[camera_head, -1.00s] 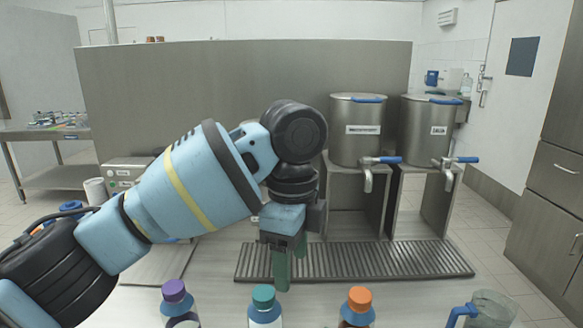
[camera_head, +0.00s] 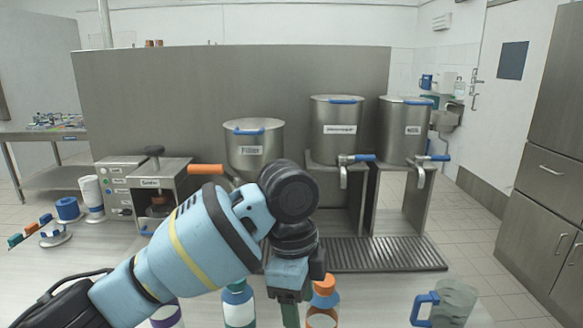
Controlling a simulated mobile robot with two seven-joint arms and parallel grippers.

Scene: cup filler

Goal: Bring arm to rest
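My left arm reaches in from the lower left. Its gripper (camera_head: 289,310) points down near the bottom edge of the view, in front of the gap between the teal-capped bottle (camera_head: 239,311) and the orange-capped bottle (camera_head: 323,315). Its fingertips run close to the picture edge, and I cannot tell whether they are parted. The purple-capped bottle (camera_head: 168,316) stands further left, partly behind my arm. My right gripper is not in view.
The slotted drip tray (camera_head: 385,255) lies below two tapped tanks (camera_head: 337,130) (camera_head: 404,130). A tank labelled Filler (camera_head: 254,150) and a sealer machine (camera_head: 165,190) stand left of them. A clear jug (camera_head: 457,302) with a blue handle stands at the lower right.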

